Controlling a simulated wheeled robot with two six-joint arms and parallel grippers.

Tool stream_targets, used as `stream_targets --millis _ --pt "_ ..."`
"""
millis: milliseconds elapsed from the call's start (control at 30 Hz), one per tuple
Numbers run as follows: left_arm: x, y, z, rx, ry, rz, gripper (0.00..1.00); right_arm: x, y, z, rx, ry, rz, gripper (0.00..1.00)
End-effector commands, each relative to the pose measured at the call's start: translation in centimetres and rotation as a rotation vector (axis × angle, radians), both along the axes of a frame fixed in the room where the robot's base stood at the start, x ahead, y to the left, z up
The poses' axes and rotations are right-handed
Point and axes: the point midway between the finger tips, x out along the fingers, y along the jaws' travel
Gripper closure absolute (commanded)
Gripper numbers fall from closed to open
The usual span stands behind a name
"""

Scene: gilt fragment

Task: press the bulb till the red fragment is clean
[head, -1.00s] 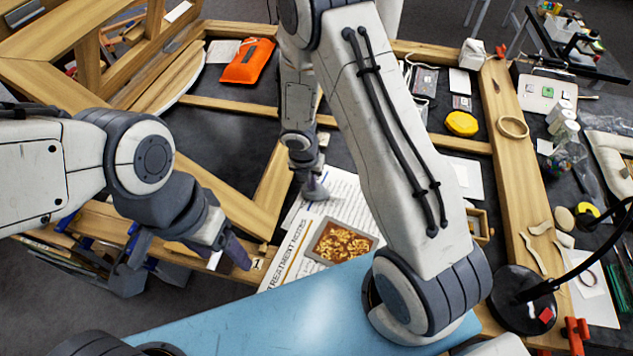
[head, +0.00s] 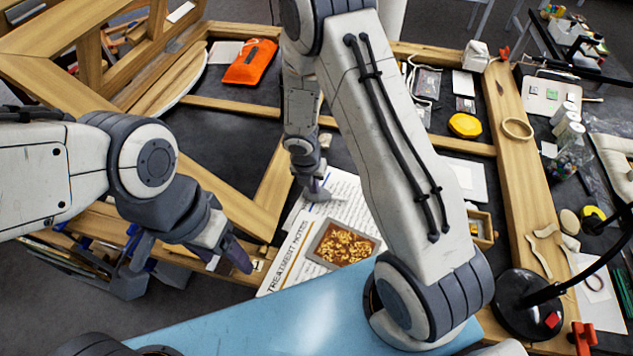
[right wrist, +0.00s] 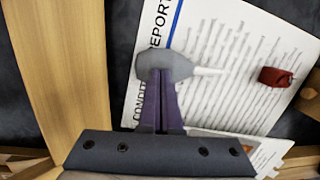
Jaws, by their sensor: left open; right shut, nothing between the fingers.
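In the right wrist view, a grey bulb (right wrist: 152,60) with a white nozzle (right wrist: 208,71) lies over the printed condition report. The nozzle points right, towards the small dark red fragment (right wrist: 275,77), with a gap between them. My right gripper (right wrist: 161,76) is shut, with nothing between its purple fingers. Its fingertips overlap the bulb in the picture; I cannot tell how firmly they touch. The red fragment is not seen in the head view, where my right arm blocks part of the bench. My left gripper (head: 238,257) is open and empty near the bench's front edge, away from the bulb.
A framed tray of golden fragments (head: 343,243) sits on the treatment notes (head: 290,262), close to the right gripper. Wooden frame bars (head: 275,185) surround the area. A black lamp base (head: 527,307) stands at right.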

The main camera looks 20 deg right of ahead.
Motion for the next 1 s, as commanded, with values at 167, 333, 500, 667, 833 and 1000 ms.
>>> stream_targets --millis 167,333,500,667,833,1000 --pt "0.0 0.0 2.9 0.0 0.0 0.001 0.29 -0.2 0.6 3.0 0.001 -0.001 0.004 1.0" --pt "0.0 0.0 5.3 0.0 0.0 -0.004 0.29 -0.5 1.2 6.7 0.001 -0.005 0.005 1.0" --pt "0.0 0.0 6.9 0.0 -0.001 -0.007 0.29 -0.9 1.7 10.3 0.001 -0.005 0.003 1.0" --pt "0.0 0.0 7.6 0.0 -0.001 -0.009 0.29 -1.2 2.1 12.5 0.0 -0.004 0.005 1.0" --pt "0.0 0.0 7.8 0.0 -0.001 -0.01 0.29 -1.3 2.2 13.4 0.0 -0.002 0.004 1.0" --pt "0.0 0.0 7.8 0.0 -0.001 -0.01 0.29 -1.4 2.2 13.5 -0.001 -0.002 0.004 1.0"
